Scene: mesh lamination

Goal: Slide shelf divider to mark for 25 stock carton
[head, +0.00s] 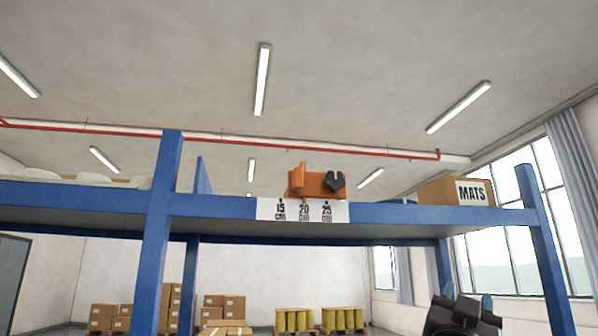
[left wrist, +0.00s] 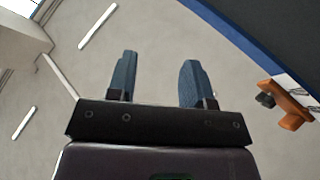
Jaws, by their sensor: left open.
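The orange shelf divider (head: 311,184) stands on the front edge of the upper blue shelf, with a dark knob (head: 335,181) on its right side. My left gripper (head: 464,304) is low at the right, below the shelf and apart from the divider. In the left wrist view its fingers (left wrist: 158,75) are open and empty; the divider (left wrist: 291,106) shows at the right edge, outside the fingers. My right gripper is not in view.
The blue shelf beam (head: 400,213) runs across the view, with posts at left (head: 158,240) and right (head: 545,250). A carton marked MATS (head: 437,192) sits on the shelf right of the divider. White items (head: 93,178) lie on the left bay. Cartons and yellow goods stand far behind.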

